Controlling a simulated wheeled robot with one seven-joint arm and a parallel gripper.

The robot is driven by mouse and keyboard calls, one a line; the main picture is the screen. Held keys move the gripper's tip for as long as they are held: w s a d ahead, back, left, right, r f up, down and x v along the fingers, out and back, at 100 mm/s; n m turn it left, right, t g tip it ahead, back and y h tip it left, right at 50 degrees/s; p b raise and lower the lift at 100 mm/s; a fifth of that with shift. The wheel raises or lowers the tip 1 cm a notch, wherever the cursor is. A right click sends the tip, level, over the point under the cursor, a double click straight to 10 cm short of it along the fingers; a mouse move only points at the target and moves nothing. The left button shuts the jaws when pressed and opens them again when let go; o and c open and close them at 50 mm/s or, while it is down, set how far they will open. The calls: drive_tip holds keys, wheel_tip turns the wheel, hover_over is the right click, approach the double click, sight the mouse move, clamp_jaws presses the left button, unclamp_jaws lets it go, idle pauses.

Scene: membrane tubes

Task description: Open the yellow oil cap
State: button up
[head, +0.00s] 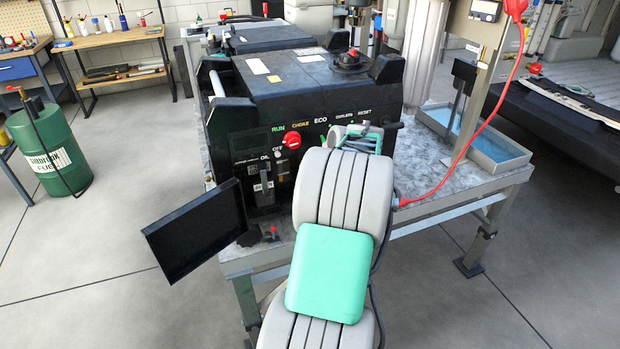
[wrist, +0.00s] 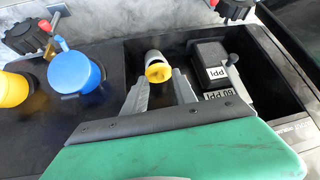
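A yellow cap (wrist: 158,70) sits on a whitish neck inside a dark recess in the wrist view. My gripper (wrist: 161,80) is open, with one grey finger to the left and one to the right of this cap. I cannot tell whether the fingers touch it. In the head view my arm reaches to the front of the black machine (head: 315,90) and hides the gripper and the cap.
A black box labelled PPI (wrist: 208,66) stands right of the cap. In the head view, an open black panel (head: 198,230) juts out and a red cable (head: 485,130) hangs at right.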

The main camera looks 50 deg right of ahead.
drive_tip(key=b+v, duration=0.1)
drive_tip(key=v, duration=0.6)
drive_tip(key=shift+s+r, duration=0.15)
drive_tip(key=shift+r, duration=0.15)
drive_tip(key=shift+o, duration=0.2)
drive_tip(key=shift+a, duration=0.1)
